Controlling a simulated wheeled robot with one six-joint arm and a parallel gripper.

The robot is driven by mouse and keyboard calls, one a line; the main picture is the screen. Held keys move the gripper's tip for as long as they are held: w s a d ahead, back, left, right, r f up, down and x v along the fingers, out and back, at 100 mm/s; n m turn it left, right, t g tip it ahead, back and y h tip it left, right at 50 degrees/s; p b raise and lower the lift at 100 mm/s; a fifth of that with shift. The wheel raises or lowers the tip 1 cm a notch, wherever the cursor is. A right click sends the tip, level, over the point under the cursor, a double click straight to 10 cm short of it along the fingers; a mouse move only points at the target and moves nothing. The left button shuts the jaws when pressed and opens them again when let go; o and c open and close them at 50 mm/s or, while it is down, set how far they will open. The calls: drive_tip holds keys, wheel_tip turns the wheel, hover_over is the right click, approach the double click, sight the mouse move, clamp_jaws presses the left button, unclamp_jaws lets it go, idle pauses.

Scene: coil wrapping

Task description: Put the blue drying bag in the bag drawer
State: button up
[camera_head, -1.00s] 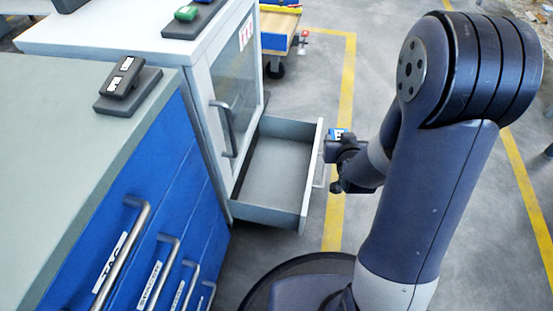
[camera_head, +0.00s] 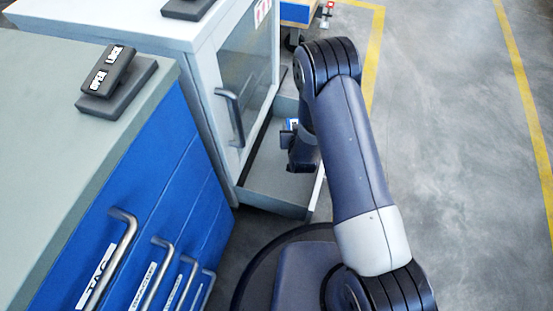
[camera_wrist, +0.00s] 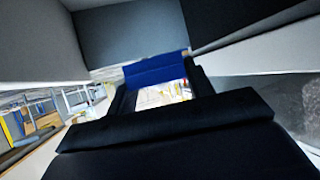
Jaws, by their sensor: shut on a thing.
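My gripper (camera_head: 290,137) is shut on the blue drying bag (camera_head: 293,122), of which only a small blue and white piece shows in the head view. In the wrist view the bag (camera_wrist: 155,68) sits between the dark fingers, blue at the top with a pale patch below. The bag drawer (camera_head: 275,203) is the open grey drawer low in the white cabinet. In the head view my gripper is over the drawer's opening, inside its front panel. My arm hides much of the drawer's right side. I cannot tell how high the bag is above the floor of the drawer.
The white cabinet (camera_head: 215,62) with a glass door and grey handle (camera_head: 231,115) stands close to the left of my gripper. A blue drawer unit (camera_head: 160,190) with protruding handles is nearer. A black block labelled OPEN and LOCK (camera_head: 110,75) lies on its top. Floor to the right is clear.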

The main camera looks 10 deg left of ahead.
drive_tip(key=a+f, duration=0.2)
drive_tip(key=f, duration=0.1)
drive_tip(key=shift+s+a, duration=0.1)
drive_tip(key=shift+s, duration=0.3)
drive_tip(key=b, duration=0.5)
hover_over(286, 158)
wheel_tip(286, 158, down, 10)
drive_tip(key=shift+r, duration=0.1)
drive_tip(key=shift+f, duration=0.65)
drive_tip(key=o, duration=1)
drive_tip(key=shift+r, duration=0.6)
drive_tip(key=p+v, duration=0.3)
drive_tip(key=v, duration=0.4)
drive_tip(key=shift+p, duration=0.3)
drive_tip(key=shift+s+r, duration=0.1)
drive_tip(key=shift+s, duration=0.15)
